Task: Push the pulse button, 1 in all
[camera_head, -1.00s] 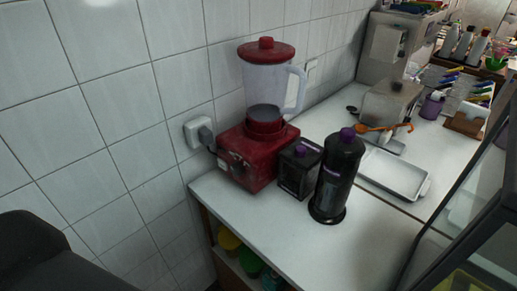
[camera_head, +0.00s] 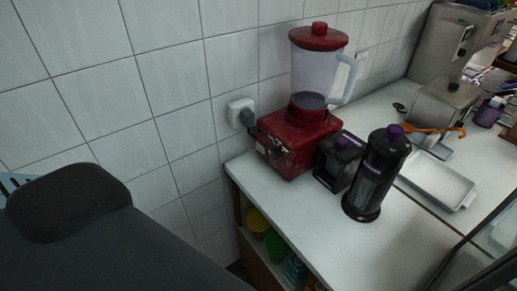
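A blender with a red base (camera_head: 294,142), a clear jug (camera_head: 318,76) and a red lid stands at the left end of the white counter, against the tiled wall. Its front face (camera_head: 272,152) carries small controls, too small to tell apart, so I cannot pick out the pulse button. Neither of my grippers shows in the head view. A dark part, probably of my own arm, fills the lower left, well short of the blender.
A black box with a purple knob (camera_head: 338,162) and a tall black bottle-like dispenser (camera_head: 377,174) stand just right of the blender. A white tray (camera_head: 437,180) lies beyond them. A wall socket (camera_head: 240,112) holds the plug. The counter's front part (camera_head: 330,225) is clear.

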